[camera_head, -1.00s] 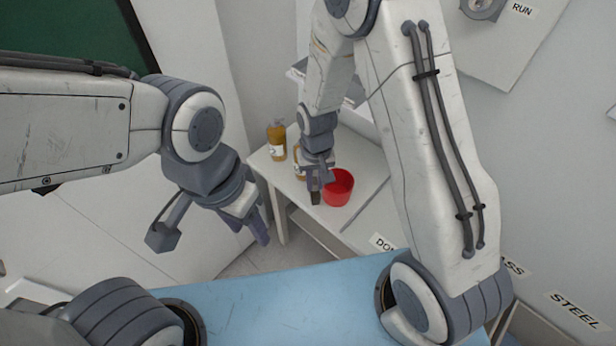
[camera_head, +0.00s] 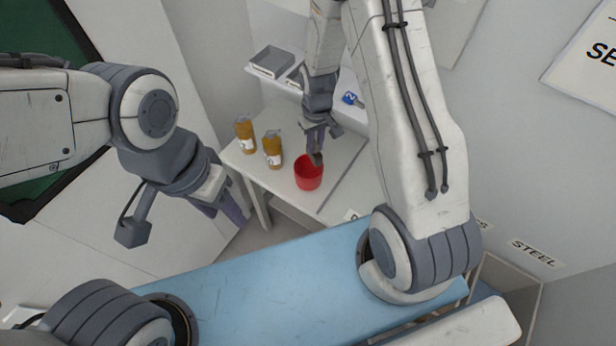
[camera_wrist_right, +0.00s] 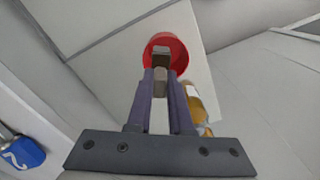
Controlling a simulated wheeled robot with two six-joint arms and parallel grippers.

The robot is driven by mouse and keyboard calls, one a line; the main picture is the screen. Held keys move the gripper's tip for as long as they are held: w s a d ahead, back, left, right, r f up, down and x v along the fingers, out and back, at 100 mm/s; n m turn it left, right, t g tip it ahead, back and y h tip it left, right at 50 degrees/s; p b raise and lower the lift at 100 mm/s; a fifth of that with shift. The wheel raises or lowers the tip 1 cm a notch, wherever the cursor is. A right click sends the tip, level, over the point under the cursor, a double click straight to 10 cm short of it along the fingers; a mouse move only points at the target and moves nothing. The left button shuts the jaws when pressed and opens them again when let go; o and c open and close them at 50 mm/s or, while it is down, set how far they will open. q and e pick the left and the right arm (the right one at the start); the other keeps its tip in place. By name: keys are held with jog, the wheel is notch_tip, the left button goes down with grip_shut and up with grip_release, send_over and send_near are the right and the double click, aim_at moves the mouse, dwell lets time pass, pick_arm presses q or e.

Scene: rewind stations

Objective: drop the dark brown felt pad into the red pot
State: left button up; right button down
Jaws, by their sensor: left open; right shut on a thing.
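The red pot (camera_head: 308,177) stands on the small white table. My right gripper (camera_head: 314,145) is shut on the dark brown felt pad (camera_head: 316,159), which overlaps the pot's upper rim in the head view. In the right wrist view, the pad (camera_wrist_right: 161,58) sticks out beyond the fingers of my right gripper (camera_wrist_right: 164,85), in front of the red pot (camera_wrist_right: 178,47). How high the pad is above the pot I cannot tell. My left gripper (camera_head: 225,205) is open and empty, well left of the table.
Two amber bottles (camera_head: 245,134) (camera_head: 272,150) stand left of the pot on the white table (camera_head: 330,195). A grey tray (camera_head: 272,61) and a blue item (camera_head: 352,98) are on a shelf behind. A blue surface (camera_head: 270,290) lies in front.

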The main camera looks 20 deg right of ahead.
jog(key=shift+f+b, duration=0.35)
jog(key=shift+f, duration=0.5)
jog(key=c, duration=0.7)
grip_release()
jog(key=shift+c, duration=0.2)
notch_tip(320, 180, up, 11)
jog(key=shift+f+b, duration=0.2)
jog(key=shift+b, duration=0.95)
